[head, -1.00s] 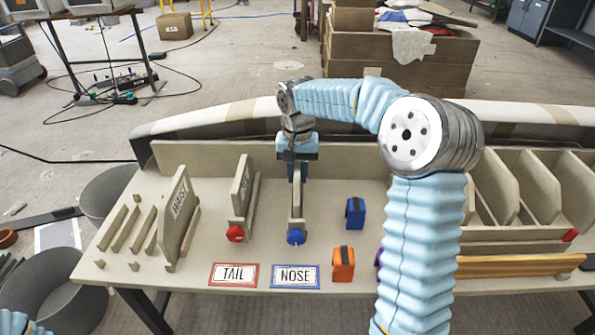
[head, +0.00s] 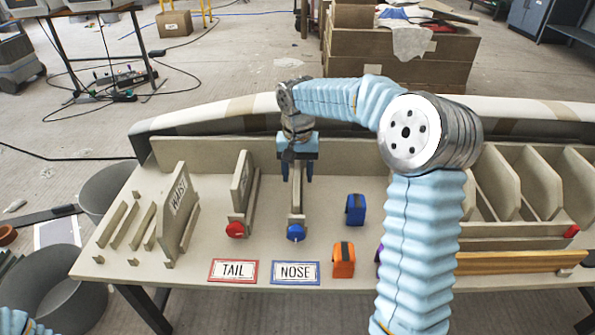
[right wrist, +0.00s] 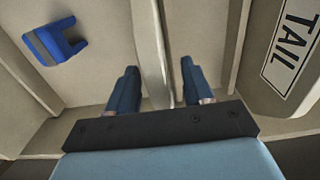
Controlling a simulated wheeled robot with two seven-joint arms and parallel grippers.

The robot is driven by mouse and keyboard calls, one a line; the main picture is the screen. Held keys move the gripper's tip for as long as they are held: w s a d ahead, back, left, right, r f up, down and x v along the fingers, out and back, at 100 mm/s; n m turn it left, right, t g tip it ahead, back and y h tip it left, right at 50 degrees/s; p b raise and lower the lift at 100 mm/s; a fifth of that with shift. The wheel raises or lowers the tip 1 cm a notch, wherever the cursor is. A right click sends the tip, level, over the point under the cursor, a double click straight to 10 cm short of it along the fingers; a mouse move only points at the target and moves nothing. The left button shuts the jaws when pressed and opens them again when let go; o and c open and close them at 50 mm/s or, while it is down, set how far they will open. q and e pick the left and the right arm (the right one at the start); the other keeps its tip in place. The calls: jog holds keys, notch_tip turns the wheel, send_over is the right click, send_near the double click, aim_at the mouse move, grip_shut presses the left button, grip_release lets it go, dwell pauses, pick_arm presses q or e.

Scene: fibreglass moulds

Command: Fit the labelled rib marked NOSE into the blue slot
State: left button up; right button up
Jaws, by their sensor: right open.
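A thin beige rib (head: 297,190) stands edge-on and upright in the blue slot, between rails behind the blue knob (head: 295,233). Its marking cannot be read from here. The NOSE card (head: 297,272) with a blue border lies in front of this slot. My right gripper (head: 297,178) is over the rib, pointing down, with its fingers open on either side. In the right wrist view the rib (right wrist: 150,45) runs between the spread fingertips (right wrist: 155,80), with gaps visible on both sides. My left gripper is out of view.
Left of it, the TAIL rib (right wrist: 290,50) stands in the slot with the red knob (head: 235,230). The WAIST rib (head: 178,210) is further left. A blue clamp (head: 355,210) and an orange clamp (head: 343,260) stand to the right. A divided rack (head: 530,190) is at far right.

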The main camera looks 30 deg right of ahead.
jog(key=shift+r, duration=0.3)
pick_arm(q)
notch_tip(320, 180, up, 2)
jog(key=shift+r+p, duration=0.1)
jog(key=shift+p, duration=1)
pick_arm(e)
notch_tip(320, 180, up, 13)
jog(key=shift+r, duration=0.15)
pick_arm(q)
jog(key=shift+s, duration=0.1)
